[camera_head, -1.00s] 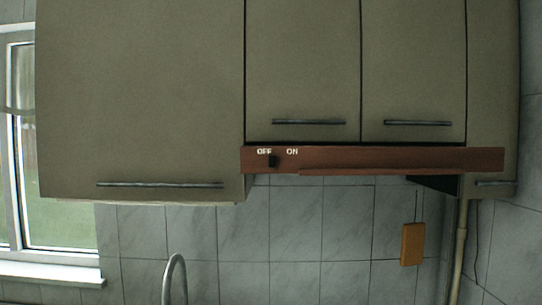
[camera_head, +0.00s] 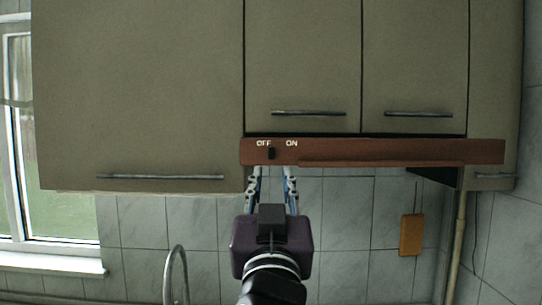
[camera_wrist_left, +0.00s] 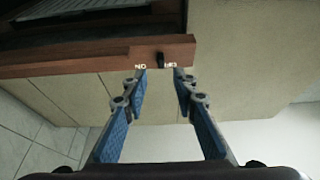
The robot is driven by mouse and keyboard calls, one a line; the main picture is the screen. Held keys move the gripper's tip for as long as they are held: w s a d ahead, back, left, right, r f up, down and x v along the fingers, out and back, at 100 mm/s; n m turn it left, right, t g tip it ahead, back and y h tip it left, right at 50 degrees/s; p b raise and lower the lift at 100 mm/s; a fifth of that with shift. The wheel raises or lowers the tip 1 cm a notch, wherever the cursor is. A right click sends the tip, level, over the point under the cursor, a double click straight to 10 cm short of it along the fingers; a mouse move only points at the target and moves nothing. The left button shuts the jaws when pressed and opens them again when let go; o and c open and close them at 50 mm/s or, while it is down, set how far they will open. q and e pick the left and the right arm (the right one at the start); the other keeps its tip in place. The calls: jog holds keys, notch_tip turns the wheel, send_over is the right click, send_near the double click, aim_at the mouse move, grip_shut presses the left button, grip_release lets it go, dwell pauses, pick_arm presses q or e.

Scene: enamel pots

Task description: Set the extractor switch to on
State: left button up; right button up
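The extractor switch is a small black knob (camera_head: 271,153) on the brown wooden hood strip (camera_head: 400,152). It sits below the right end of the OFF label, left of the ON label. My left gripper (camera_head: 273,178) is just below the strip, pointing up at the knob, with its blue-padded fingers apart and nothing between them. In the left wrist view the knob (camera_wrist_left: 160,58) shows ahead, roughly centred between the open fingertips (camera_wrist_left: 160,82), with a gap still visible. There the labels appear upside down. My right gripper is not in view.
Olive cabinets (camera_head: 140,90) with dark bar handles hang above and beside the strip. A curved metal tap (camera_head: 175,270) stands at lower left. An orange-brown board (camera_head: 411,235) hangs on the tiled wall at right. A window is at far left.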

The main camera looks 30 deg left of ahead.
aim_at(271, 153)
pick_arm(q)
jog(key=p+x, duration=0.1)
jog(key=x, duration=0.1)
jog(key=p+x, duration=0.2)
jog(key=x, duration=0.1)
jog(key=p+x, duration=0.1)
jog(key=x, duration=0.1)
jog(key=shift+w+a+r, duration=0.1)
jog(key=shift+a+r, duration=0.2)
jog(key=shift+r, duration=0.1)
jog(key=shift+w, duration=0.1)
jog(key=shift+f, duration=0.1)
grip_shut()
